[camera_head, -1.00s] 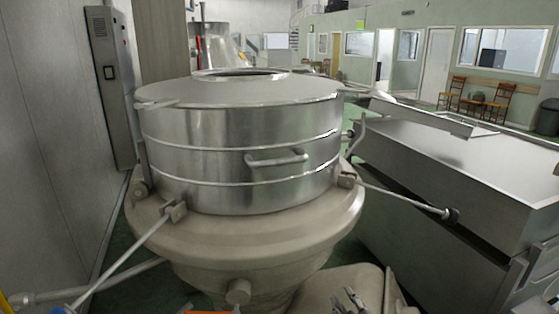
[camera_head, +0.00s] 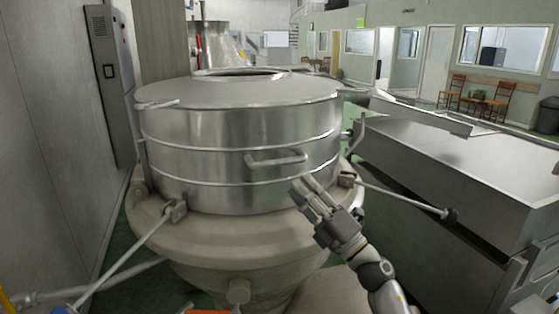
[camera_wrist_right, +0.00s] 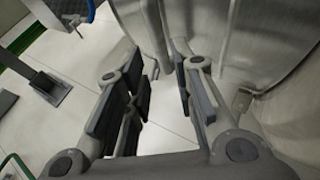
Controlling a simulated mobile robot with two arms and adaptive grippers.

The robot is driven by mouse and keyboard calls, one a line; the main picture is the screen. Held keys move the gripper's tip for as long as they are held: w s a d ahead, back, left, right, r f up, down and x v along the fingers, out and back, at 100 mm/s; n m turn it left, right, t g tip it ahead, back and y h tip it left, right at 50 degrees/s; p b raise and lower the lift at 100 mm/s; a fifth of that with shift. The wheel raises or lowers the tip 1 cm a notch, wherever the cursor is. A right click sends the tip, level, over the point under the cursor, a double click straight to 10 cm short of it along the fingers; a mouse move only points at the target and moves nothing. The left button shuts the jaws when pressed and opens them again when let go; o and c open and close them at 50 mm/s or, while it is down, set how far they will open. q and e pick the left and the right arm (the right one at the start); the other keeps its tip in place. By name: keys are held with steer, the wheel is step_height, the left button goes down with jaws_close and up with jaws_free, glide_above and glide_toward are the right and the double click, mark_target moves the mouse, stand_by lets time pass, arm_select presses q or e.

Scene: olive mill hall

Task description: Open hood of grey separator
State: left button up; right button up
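The grey separator (camera_head: 240,128) stands in the middle of the head view, a banded steel drum on a wider rounded base. Its flat lid has a round opening on top and looks closed. A bar handle (camera_head: 277,160) sits on its front wall. My right gripper (camera_head: 308,184) is just below the handle's right end, apparently not touching it, fingers pointing up and left. The right wrist view shows the fingers (camera_wrist_right: 165,85) apart with nothing between them. Curved steel surfaces (camera_wrist_right: 255,30) fill that view's upper right. My left gripper is not in view.
A large steel machine (camera_head: 460,165) stands close on the right. A rod with a dark knob (camera_head: 451,214) juts from the separator toward it. Another rod (camera_head: 125,258) reaches down left. A grey wall cabinet (camera_head: 111,85) is at the left. Chairs (camera_head: 492,98) stand far back right.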

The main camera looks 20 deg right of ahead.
mark_target(279, 163)
steer(key=p+x, duration=0.2)
steer(key=x, duration=0.7)
steer(key=shift+w+p, duration=0.1)
steer(key=shift+p, duration=0.3)
steer(key=shift+c, duration=0.4)
jaws_close()
